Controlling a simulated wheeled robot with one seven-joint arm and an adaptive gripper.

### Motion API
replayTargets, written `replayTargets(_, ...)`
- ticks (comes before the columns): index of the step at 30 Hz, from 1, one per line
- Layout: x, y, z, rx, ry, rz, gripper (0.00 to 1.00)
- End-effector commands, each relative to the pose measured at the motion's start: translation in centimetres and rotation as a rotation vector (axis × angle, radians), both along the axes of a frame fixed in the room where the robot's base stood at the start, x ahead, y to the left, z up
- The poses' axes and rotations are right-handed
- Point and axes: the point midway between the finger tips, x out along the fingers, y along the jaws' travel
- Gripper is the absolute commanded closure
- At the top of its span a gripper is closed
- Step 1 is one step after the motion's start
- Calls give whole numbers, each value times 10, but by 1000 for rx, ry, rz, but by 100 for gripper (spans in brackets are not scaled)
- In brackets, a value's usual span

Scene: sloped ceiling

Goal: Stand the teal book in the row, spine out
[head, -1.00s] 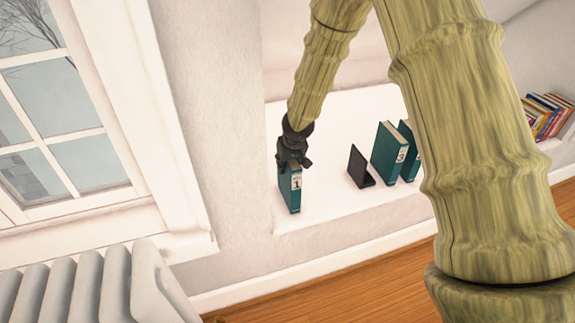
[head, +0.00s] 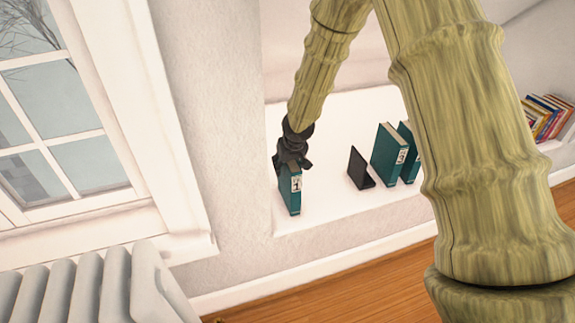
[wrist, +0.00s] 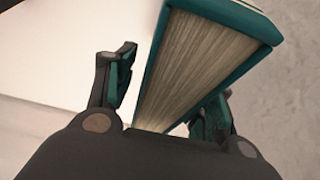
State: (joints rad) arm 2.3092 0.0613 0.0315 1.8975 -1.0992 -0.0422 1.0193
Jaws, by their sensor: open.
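A teal book (head: 291,190) marked 1 stands upright at the left end of the white ledge (head: 340,208), its numbered spine facing the front edge. My gripper (head: 293,160) is at the top and back of this book. In the wrist view the book's page side (wrist: 195,70) lies between the two open fingers (wrist: 170,98), with a gap at the left finger; contact at the right one cannot be told. To the right, a teal book (head: 391,155) marked 3 stands upright with another teal book (head: 410,160) beside it, partly hidden by my arm.
A black bookend (head: 360,168) stands just left of the book marked 3. Bare ledge lies between it and the book marked 1. A wall is close at the left, with a window (head: 65,120) and a radiator (head: 90,285). Colourful books (head: 550,115) stand far right.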

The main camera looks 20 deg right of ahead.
Motion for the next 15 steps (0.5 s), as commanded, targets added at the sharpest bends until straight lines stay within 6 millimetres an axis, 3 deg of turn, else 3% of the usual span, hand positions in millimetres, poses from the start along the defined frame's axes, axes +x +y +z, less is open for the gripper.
replayTargets(15,-32,-1,81,1,-1,-2,47)
